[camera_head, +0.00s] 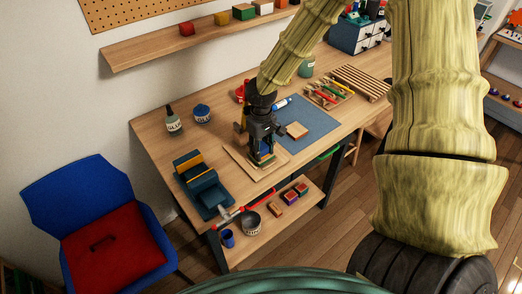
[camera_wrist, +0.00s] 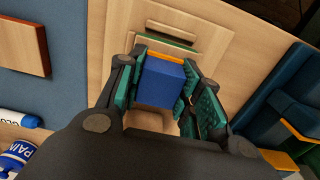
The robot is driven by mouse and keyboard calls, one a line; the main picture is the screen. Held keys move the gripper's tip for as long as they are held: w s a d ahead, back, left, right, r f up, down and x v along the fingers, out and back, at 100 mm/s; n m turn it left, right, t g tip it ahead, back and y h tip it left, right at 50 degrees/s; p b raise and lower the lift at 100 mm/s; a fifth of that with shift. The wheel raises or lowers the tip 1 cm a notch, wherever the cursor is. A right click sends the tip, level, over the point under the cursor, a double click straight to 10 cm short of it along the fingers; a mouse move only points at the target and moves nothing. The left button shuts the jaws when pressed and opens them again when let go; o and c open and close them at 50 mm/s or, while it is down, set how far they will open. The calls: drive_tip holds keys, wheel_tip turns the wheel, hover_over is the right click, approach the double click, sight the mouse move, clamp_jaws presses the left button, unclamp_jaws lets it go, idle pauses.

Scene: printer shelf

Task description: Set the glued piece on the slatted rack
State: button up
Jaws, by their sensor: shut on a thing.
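My gripper (camera_head: 264,158) is shut on a blue block (camera_wrist: 164,84) with an orange strip along one edge. In the wrist view the block sits between the green pads of my gripper (camera_wrist: 163,92). Part of the block is hidden by the fingers. My gripper is low over a pale wooden board (camera_head: 240,165), which also shows in the wrist view (camera_wrist: 225,40); whether the block touches it I cannot tell. The slatted rack (camera_head: 362,82) is at the far right of the table, with its visible slats bare.
A wood-topped block (camera_head: 297,131) lies on the blue mat (camera_head: 318,122). A tray of coloured tools (camera_head: 329,94) stands between mat and rack. A dark blue device (camera_head: 203,184) is at the near left. A glue bottle (camera_wrist: 18,119) and paint jar (camera_wrist: 22,158) are close by.

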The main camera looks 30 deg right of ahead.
sight(262, 146)
drive_tip(key=shift+r+p, duration=2.5)
drive_tip(key=shift+r, duration=0.8)
